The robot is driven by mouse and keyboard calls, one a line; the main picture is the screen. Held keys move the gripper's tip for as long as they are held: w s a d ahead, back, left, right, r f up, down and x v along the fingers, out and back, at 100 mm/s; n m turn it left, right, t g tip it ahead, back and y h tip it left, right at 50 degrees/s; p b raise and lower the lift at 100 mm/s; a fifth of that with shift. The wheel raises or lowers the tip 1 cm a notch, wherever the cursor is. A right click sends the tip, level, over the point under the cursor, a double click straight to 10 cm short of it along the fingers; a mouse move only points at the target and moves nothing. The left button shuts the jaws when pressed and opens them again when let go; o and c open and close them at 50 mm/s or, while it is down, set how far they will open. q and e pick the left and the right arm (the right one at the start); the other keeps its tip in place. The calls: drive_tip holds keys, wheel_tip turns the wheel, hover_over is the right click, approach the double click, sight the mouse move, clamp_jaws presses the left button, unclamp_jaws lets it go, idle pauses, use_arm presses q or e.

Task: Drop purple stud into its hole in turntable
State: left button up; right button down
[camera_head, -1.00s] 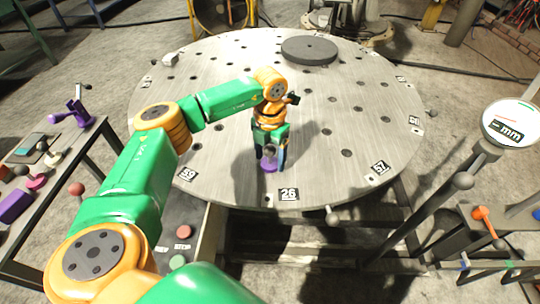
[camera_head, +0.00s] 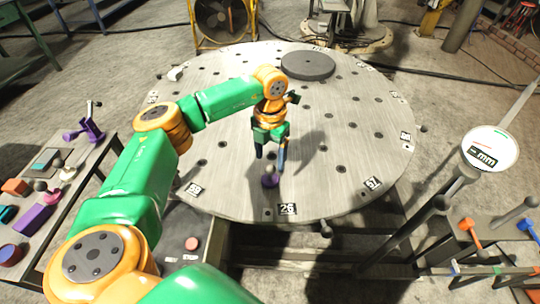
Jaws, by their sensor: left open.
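The purple stud (camera_head: 270,181), with a grey ball knob on top, stands upright on the round grey turntable (camera_head: 225,190), near the front rim behind the 26 label. Its lower end is hidden, so I cannot tell how deep it sits in a hole. My left gripper (camera_head: 270,163) is open and empty just above and behind the stud, fingers pointing down, apart from it. My right gripper is not in view.
A dark disc (camera_head: 308,65) lies at the turntable's back. A side table (camera_head: 60,190) at left holds several coloured parts. A round gauge marked mm (camera_head: 489,148) stands at right. Most of the turntable top is clear, with several holes.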

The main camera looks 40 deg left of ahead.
use_arm(q)
drive_tip(key=o, duration=0.4)
